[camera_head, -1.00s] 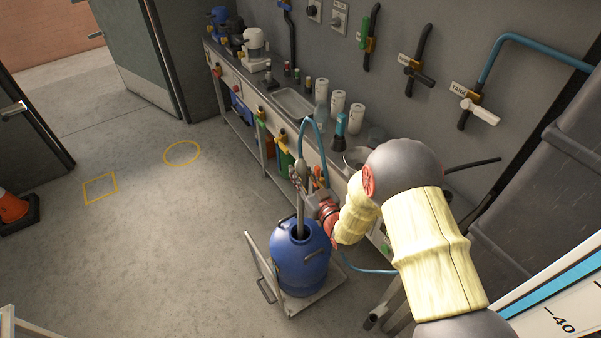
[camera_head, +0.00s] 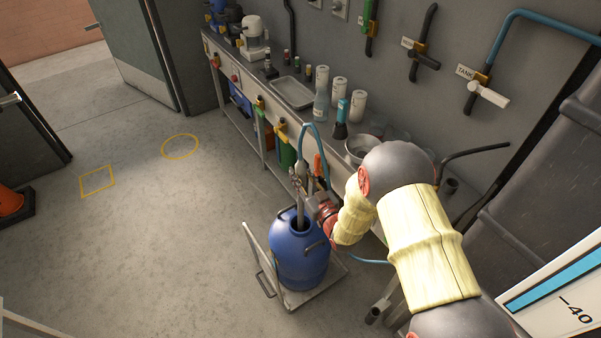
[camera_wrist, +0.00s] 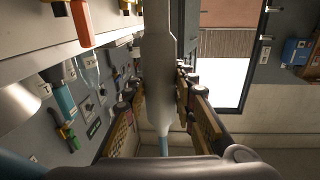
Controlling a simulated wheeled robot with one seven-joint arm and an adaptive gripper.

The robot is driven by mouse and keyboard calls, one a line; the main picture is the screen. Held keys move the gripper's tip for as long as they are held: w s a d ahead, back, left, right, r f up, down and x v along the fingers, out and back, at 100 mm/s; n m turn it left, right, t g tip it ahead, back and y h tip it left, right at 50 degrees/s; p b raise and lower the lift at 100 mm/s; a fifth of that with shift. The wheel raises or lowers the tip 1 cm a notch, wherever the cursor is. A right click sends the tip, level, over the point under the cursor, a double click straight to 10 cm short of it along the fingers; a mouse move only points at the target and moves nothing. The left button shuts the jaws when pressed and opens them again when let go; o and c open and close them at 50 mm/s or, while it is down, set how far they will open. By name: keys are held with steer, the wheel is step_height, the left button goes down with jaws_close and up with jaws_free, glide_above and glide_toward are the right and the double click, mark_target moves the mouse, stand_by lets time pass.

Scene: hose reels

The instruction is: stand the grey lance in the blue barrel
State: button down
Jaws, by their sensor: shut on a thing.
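The grey lance (camera_head: 300,206) is upright over the blue barrel (camera_head: 299,262), its lower end at the barrel's dark open mouth. How deep it reaches inside is hidden. My gripper (camera_head: 305,190) is shut on the lance just above the barrel. In the wrist view the lance (camera_wrist: 159,70) runs between the two fingers of my gripper (camera_wrist: 162,105). A blue hose (camera_head: 309,126) arches from the lance's upper end. The barrel stands upright on a small trolley (camera_head: 325,284).
A long workbench (camera_head: 236,90) with bottles, jars and a metal tray (camera_head: 291,92) runs along the wall behind the barrel. Wall valves hang above it. Open floor (camera_head: 150,240) lies to the left, with yellow markings and an orange cone (camera_head: 11,201).

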steer(key=shift+f, duration=9.5)
steer(key=c, duration=1.5)
jaws_free()
steer(key=shift+c, duration=0.2)
steer(key=shift+o, duration=0.7)
steer(key=shift+s+f, duration=0.1)
steer(key=shift+s, duration=0.05)
glide_toward(302, 210)
steer(key=shift+s+d, duration=0.2)
steer(key=shift+s, duration=0.1)
